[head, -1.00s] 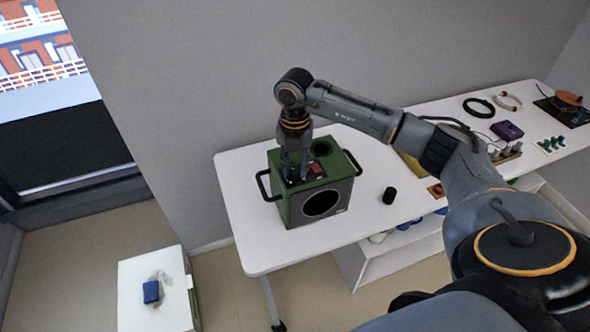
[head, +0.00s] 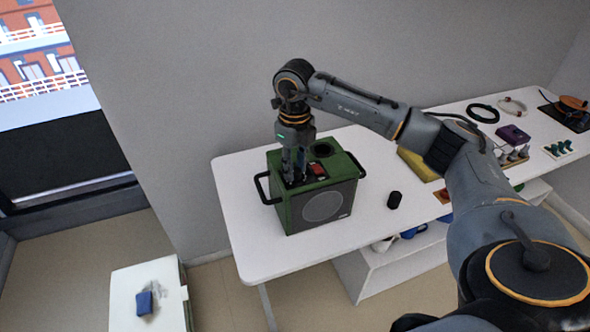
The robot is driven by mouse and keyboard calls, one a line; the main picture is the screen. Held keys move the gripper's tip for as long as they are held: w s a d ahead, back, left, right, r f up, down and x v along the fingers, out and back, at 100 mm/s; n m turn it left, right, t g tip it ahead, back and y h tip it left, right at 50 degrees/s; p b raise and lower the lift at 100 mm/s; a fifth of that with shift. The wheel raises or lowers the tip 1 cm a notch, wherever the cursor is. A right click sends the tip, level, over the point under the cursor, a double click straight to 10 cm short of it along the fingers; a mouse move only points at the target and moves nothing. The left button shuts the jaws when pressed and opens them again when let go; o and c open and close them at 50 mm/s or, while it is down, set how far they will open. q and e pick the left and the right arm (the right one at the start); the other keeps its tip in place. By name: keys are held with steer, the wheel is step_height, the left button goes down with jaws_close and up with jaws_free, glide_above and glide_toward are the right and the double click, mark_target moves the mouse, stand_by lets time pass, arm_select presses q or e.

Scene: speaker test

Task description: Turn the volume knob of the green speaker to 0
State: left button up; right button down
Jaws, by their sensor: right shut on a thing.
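The green speaker (head: 335,222) stands upright on the white table, with black handles on its sides and a round grey disc on its front. My right gripper (head: 294,180) points straight down onto the left part of the speaker's top. It is shut on the volume knob, which the fingers hide almost fully, so its setting cannot be read. A red part (head: 317,170) sits on the top panel just right of the fingers. A dark round opening (head: 322,150) lies behind it. My left gripper is not in view.
The white table (head: 255,235) runs to the right along the wall. A small black cylinder (head: 394,200) stands right of the speaker. A purple box (head: 512,134) and a black ring (head: 482,113) lie farther right. A low white cabinet with a blue item (head: 144,303) stands at lower left.

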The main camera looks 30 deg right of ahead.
mark_target(295, 170)
steer(key=n+b, duration=0.2)
steer(key=n, duration=0.3)
steer(key=shift+n, duration=0.3)
steer(key=shift+n+b, duration=0.7)
steer(key=shift+n, duration=1.4)
steer(key=c, duration=1)
jaws_free()
steer(key=shift+r, duration=0.1)
step_height(295, 170, up, 12)
steer(key=shift+f, duration=0.1)
